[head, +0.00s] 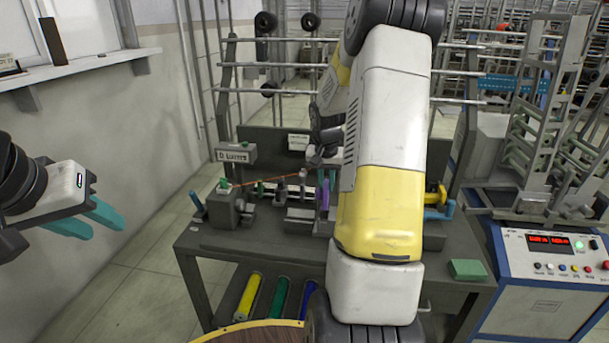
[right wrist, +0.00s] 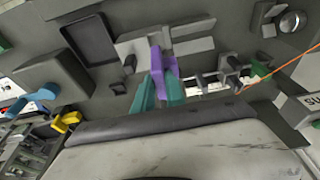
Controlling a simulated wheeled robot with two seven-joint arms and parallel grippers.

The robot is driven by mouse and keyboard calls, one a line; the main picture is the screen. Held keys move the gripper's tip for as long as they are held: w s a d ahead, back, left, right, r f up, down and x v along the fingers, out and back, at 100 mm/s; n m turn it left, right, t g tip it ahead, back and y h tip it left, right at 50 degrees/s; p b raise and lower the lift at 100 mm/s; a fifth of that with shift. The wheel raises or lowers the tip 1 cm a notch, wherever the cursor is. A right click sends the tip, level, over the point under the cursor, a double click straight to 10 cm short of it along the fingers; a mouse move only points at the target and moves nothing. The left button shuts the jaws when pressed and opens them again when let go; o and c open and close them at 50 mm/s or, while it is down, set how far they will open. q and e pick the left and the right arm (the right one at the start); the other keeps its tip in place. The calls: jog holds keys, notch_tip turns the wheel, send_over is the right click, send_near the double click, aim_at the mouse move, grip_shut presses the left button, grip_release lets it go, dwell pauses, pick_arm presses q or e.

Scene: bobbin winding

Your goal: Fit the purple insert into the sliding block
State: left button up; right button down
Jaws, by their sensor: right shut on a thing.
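The purple insert (right wrist: 157,66) is between the teal fingers of my right gripper (right wrist: 160,88), which is shut on it. In the head view the insert (head: 323,193) shows as a small upright purple piece over the workbench, left of my right arm. Light grey blocks (right wrist: 190,42) lie right beside the insert in the right wrist view. I cannot tell which part is the sliding block, or whether the insert touches it. My left gripper (head: 86,217) is open and empty at the far left, away from the bench.
The dark workbench (head: 200,240) carries a grey block with an orange thread (head: 265,179) and a sign (head: 236,153). A green block (head: 467,269) lies at its right end. A control box (head: 550,275) stands to the right. Colored rolls (head: 248,297) lie on the lower shelf.

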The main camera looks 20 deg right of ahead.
aim_at(325, 202)
jog(key=shift+s+f, duration=0.1)
jog(key=shift+f, duration=0.05)
dwell(0.4)
jog(key=shift+s+a+x, duration=0.1)
jog(key=shift+s+x, duration=0.1)
jog(key=shift+x, duration=0.7)
jog(key=shift+s+a+x, duration=0.1)
jog(key=shift+s+x, duration=0.1)
jog(key=shift+x, duration=0.75)
jog(key=shift+s+a+x, duration=0.15)
jog(key=shift+x, duration=0.75)
jog(key=shift+f, duration=0.35)
jog(key=shift+f, duration=0.5)
jog(key=c, duration=1.3)
grip_release()
jog(key=shift+r, duration=0.1)
jog(key=v, duration=0.7)
jog(key=shift+s+a+r, duration=0.1)
jog(key=shift+r, duration=0.2)
